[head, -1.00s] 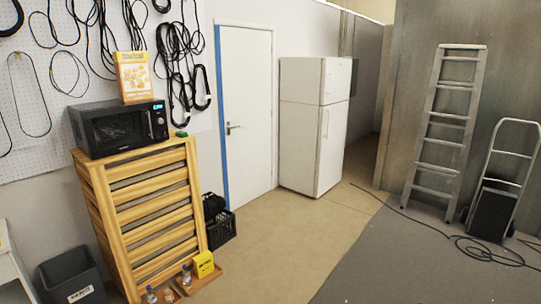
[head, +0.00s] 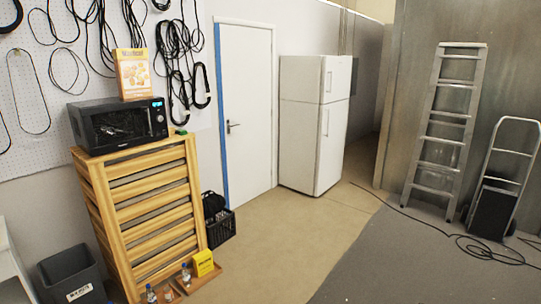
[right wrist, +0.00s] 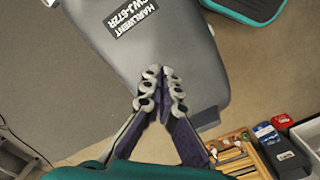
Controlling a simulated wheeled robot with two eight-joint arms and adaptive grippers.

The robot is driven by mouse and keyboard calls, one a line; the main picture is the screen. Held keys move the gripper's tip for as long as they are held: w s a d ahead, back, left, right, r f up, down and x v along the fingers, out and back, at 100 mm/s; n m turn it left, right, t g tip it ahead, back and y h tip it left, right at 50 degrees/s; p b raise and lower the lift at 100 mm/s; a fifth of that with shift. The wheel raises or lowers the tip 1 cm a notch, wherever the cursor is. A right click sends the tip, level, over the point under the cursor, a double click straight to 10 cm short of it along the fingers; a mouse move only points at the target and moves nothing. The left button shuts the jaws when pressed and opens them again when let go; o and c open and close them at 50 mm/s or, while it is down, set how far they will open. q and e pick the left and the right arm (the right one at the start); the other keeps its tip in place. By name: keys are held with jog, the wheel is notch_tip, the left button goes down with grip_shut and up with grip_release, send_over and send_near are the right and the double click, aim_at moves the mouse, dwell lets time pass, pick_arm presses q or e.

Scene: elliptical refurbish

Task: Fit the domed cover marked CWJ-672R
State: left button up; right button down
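My right gripper (right wrist: 161,82) shows in front of the cover's lower part. Its two fingers come together at the tips with almost no gap, and I see nothing clearly between them. I cannot tell whether the tips touch the cover. The cover's top is cut off by the frame. The cover and both grippers are out of the head view.
In the right wrist view, a teal-edged object (right wrist: 262,10) is at upper right and a wooden tray of small items (right wrist: 236,160) at lower right. The head view shows a slatted wooden unit (head: 150,215) carrying a microwave (head: 118,123), a fridge (head: 315,125), a ladder (head: 447,130) and open floor.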

jog(key=shift+f, duration=0.2)
dwell(0.5)
jog(key=shift+f+b, duration=2.3)
jog(key=shift+f, duration=0.05)
jog(key=shift+r+p, duration=2.65)
jog(key=shift+r, duration=0.95)
